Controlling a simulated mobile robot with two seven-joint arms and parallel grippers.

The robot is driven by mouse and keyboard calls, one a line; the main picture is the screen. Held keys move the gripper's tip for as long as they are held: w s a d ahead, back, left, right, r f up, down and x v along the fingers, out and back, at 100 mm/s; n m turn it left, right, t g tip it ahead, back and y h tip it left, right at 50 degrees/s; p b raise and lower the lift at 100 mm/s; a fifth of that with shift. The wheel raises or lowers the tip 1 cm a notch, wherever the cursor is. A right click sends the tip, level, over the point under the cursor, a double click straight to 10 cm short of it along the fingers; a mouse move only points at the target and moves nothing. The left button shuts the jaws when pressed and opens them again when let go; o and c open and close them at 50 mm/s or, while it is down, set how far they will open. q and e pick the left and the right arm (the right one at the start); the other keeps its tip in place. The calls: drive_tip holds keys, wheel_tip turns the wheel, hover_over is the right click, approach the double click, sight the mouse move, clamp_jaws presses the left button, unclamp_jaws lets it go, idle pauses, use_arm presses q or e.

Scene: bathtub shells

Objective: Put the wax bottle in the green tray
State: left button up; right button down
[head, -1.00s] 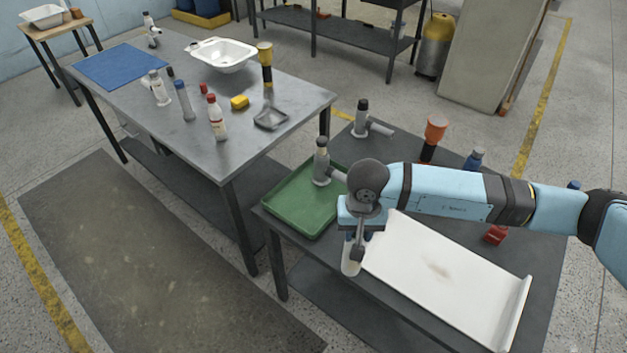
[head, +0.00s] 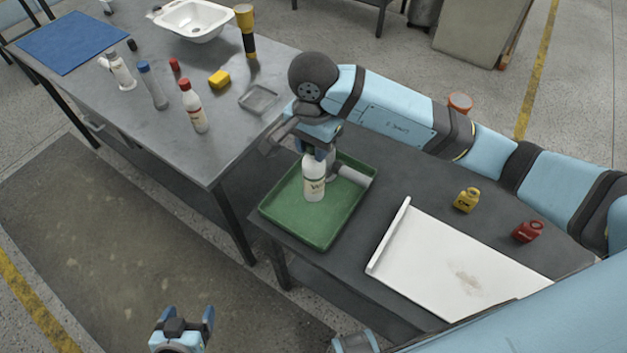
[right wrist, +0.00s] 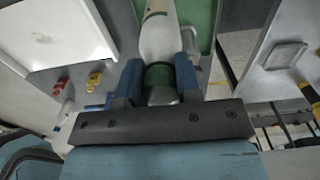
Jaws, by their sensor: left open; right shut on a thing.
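The wax bottle (head: 314,182), white with a printed label, is upright over the green tray (head: 325,238) in the head view. My right gripper (head: 319,152) is shut on its top from above. I cannot tell whether its base touches the tray floor. In the right wrist view the bottle (right wrist: 160,38) sits between the fingers of my right gripper (right wrist: 157,78), with the green tray (right wrist: 200,22) behind it. A grey tool (head: 355,174) is in the tray beside the bottle, partly hidden. My left gripper (head: 183,322) is open and empty over the floor, low in the head view.
A white shell panel (head: 450,265) lies right of the tray on the dark table. Yellow (head: 467,200) and red (head: 528,231) small items stand behind it. The grey table (head: 215,150) at left holds a red-capped bottle (head: 194,107), a yellow block (head: 219,79) and a white basin (head: 195,20).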

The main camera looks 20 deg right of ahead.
sight(313, 184)
wheel_tip(313, 184, down, 14)
drive_tip(key=shift+w+r+p, duration=0.15)
drive_tip(key=shift+r+p, duration=0.05)
drive_tip(key=shift+p, duration=0.65)
drive_tip(key=shift+f, duration=0.15)
drive_tip(key=c, duration=0.8)
unclamp_jaws()
